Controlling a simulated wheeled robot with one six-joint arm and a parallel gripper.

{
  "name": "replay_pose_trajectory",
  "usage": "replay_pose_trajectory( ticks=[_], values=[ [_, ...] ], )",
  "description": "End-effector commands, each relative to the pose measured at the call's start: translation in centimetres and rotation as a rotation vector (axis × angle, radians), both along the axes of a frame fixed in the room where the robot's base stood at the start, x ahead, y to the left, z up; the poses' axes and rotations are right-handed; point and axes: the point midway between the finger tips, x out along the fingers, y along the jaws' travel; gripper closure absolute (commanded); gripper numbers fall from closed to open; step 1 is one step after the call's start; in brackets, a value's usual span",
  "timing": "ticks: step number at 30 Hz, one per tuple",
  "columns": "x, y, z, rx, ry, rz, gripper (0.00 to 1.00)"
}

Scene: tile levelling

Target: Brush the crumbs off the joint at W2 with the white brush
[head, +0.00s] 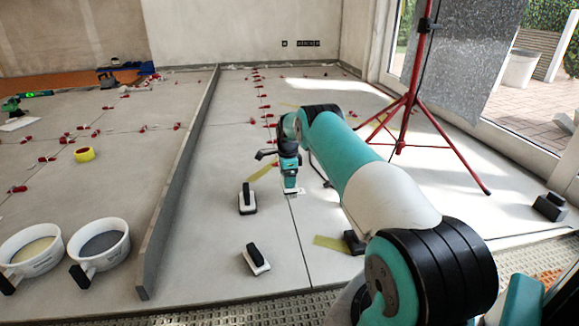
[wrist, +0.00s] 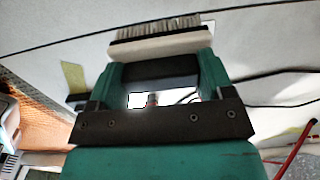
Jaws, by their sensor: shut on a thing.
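My gripper (head: 290,180) is shut on the white brush (head: 291,191), low over the right-hand floor area. In the wrist view the brush (wrist: 160,43) sits between the two teal fingers of my gripper (wrist: 160,68), its pale bristles pointing away from the gripper. A thin dark joint (head: 300,240) runs lengthwise between the grey tiles, and the brush is at or just above it. I cannot tell whether the bristles touch the floor. The joint also shows as a dark line in the wrist view (wrist: 60,42). No W2 label is readable, and crumbs cannot be made out.
Two black-handled white tools (head: 247,203) (head: 257,262) stand left of the joint. A long grey divider (head: 178,195) separates the left area, with two white buckets (head: 100,245). A red tripod (head: 408,100) stands right. Red clips (head: 268,116) line the joint farther back. Yellow strips (head: 330,243) lie nearby.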

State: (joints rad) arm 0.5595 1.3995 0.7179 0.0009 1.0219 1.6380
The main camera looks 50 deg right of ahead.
Motion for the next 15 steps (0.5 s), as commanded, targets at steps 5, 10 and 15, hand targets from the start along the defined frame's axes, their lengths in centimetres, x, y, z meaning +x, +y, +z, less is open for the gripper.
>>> replay_pose_trajectory(
  ticks=[5,10,15],
  values=[
    [0.1,0.1,1.9,-0.001,-0.001,0.001,0.61],
    [0.1,0.2,2.8,0.0,0.0,0.002,0.61],
    [0.1,0.2,2.8,0.0,0.0,0.003,0.61]
  ],
)
